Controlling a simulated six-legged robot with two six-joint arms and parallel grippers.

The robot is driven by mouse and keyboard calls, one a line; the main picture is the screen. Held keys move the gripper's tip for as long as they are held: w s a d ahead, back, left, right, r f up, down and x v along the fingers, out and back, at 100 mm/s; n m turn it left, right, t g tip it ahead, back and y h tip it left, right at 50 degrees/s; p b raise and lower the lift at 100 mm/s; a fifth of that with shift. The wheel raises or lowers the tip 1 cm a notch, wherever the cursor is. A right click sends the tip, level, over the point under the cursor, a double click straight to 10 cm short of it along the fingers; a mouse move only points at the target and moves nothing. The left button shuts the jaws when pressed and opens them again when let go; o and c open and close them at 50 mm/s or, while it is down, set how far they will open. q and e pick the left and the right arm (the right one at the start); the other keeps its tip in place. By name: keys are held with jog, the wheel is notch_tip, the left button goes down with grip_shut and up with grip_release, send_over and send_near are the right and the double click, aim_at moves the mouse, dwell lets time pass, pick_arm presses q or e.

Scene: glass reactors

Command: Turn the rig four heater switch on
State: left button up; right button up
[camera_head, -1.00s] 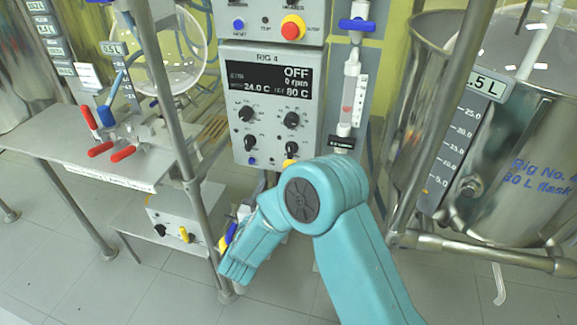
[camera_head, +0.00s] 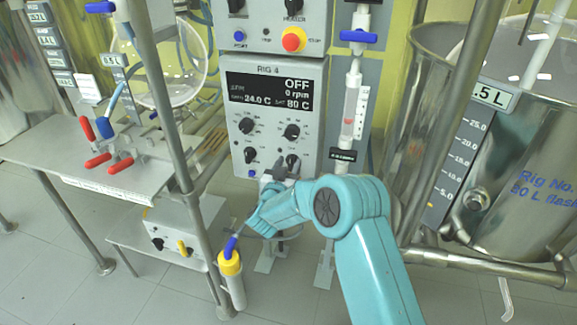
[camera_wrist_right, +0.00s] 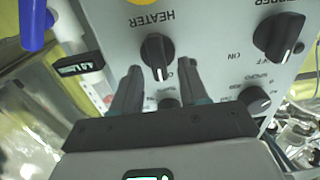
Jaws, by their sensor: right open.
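The rig four control box (camera_head: 318,118) has a display reading OFF, 0 rpm, 24.0 C and set 80 C. Its heater switch (camera_head: 293,160) is the lower right black knob. In the right wrist view, which is upside down, the heater switch (camera_wrist_right: 157,52) has its white mark toward the picture's bottom. My right gripper (camera_head: 281,170) is at the box's lower right. In the wrist view my open right fingers (camera_wrist_right: 159,70) point at the switch, one tip on each side of it; contact cannot be told. One finger partly hides the lettering beside the switch. My left gripper is out of view.
The stirrer knob (camera_wrist_right: 280,37) is beside the heater switch, with smaller knobs close by. A metal post (camera_head: 170,110) and a shelf with red-handled clamps (camera_head: 108,160) stand left. A flowmeter (camera_head: 350,110) and a steel vessel (camera_head: 500,180) are right.

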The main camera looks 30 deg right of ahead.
jog(key=shift+w+d, duration=0.1)
jog(key=shift+d, duration=0.05)
grip_shut()
jog(key=shift+f+m+b, duration=0.15)
jog(key=shift+m+b, duration=0.25)
jog(key=shift+b, duration=0.3)
jog(key=m+b, duration=0.2)
jog(key=b, duration=0.1)
jog(key=m+b, duration=0.6)
jog(key=b, duration=0.1)
jog(key=shift+s+d+f, duration=0.25)
jog(key=shift+s+f, duration=0.1)
jog(key=shift+s, duration=0.05)
jog(key=shift+m+b, duration=1.45)
jog(key=shift+m, duration=0.15)
jog(key=shift+r, duration=0.1)
grip_release()
